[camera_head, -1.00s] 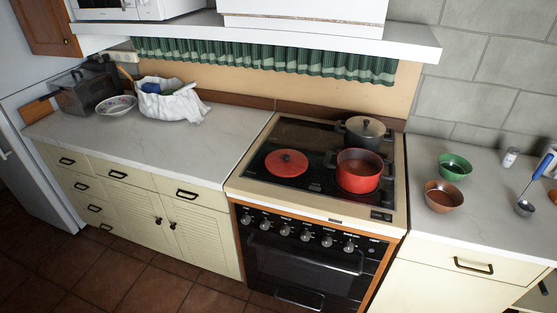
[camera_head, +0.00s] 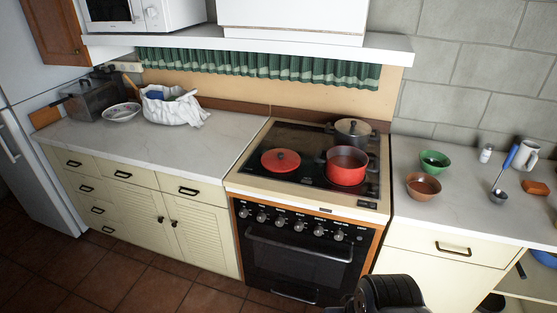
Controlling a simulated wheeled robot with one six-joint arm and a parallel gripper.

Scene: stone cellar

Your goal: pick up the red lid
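The red lid (camera_head: 281,161) lies flat on the left part of the black stove top (camera_head: 306,188), with a small dark knob at its middle. The red pot (camera_head: 347,170) stands open to the right of the lid, apart from it. A dark part of my arm (camera_head: 388,294) shows at the bottom edge, in front of the oven and well below the lid. My gripper's fingers cannot be made out.
A grey lidded pot (camera_head: 354,131) stands behind the red pot. A green bowl (camera_head: 434,161), a brown bowl (camera_head: 423,186) and a blue-handled ladle (camera_head: 503,176) are on the right counter. The left counter (camera_head: 160,146) is clear in front. A shelf (camera_head: 250,46) overhangs the stove's back.

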